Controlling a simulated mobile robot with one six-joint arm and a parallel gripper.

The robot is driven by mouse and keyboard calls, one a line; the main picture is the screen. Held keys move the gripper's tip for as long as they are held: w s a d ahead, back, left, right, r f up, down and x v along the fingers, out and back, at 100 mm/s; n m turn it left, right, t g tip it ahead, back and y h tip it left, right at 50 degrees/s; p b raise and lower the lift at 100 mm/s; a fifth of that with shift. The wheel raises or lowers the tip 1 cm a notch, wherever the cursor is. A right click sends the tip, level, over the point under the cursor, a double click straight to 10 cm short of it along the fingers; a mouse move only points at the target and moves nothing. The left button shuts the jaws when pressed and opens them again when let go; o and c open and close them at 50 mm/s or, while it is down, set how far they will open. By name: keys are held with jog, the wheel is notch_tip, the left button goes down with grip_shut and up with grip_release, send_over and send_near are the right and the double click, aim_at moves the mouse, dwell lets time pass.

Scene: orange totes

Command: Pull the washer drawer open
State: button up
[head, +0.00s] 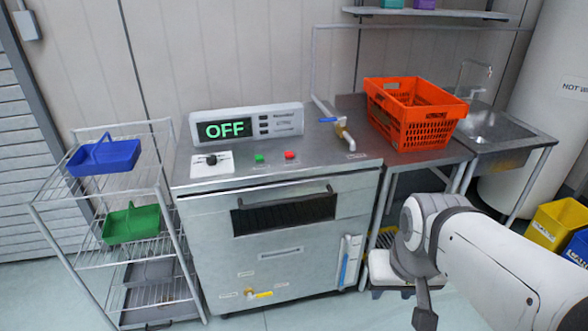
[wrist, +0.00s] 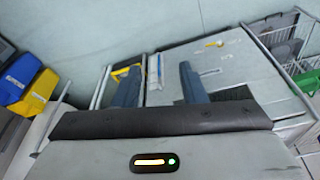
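The washer (head: 272,276) is a steel cabinet. Its drawer (head: 284,214) shows as a dark ribbed panel high on the front, with a bar handle (head: 282,197) along its top. The drawer looks flush with the front. In the wrist view the washer front (wrist: 215,70) lies beyond the fingers, and the dark drawer part (wrist: 232,95) is partly hidden by the right finger. My gripper (wrist: 160,84) has its two fingers apart with nothing between them. In the head view my arm is right of the washer, clear of the drawer; its fingers are mostly hidden.
An orange tote (head: 412,125) stands on the counter beside the sink (head: 490,128). A wire rack (head: 70,205) at the left holds a blue basket (head: 104,158) and a green basket (head: 131,222). Yellow (head: 552,226) and blue bins stand at the right.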

jog(key=w+f+n+t+b, duration=0.4)
jog(key=w+n+b, duration=0.15)
jog(key=w, duration=0.85)
jog(key=w+f+n+t+b, duration=0.4)
jog(key=w+f+n+b, duration=0.15)
jog(key=w, duration=0.85)
jog(key=n+t+y+b, duration=0.2)
jog(key=n+y+b, duration=0.75)
jog(key=n, duration=0.45)
send_near(288, 199)
jog(key=w+a+f+p, duration=0.1)
jog(key=w, duration=0.1)
jog(key=shift+y, duration=0.35)
jog(key=x, duration=0.8)
jog(key=shift+s+f, duration=0.2)
jog(key=shift+f, duration=0.1)
grip_shut()
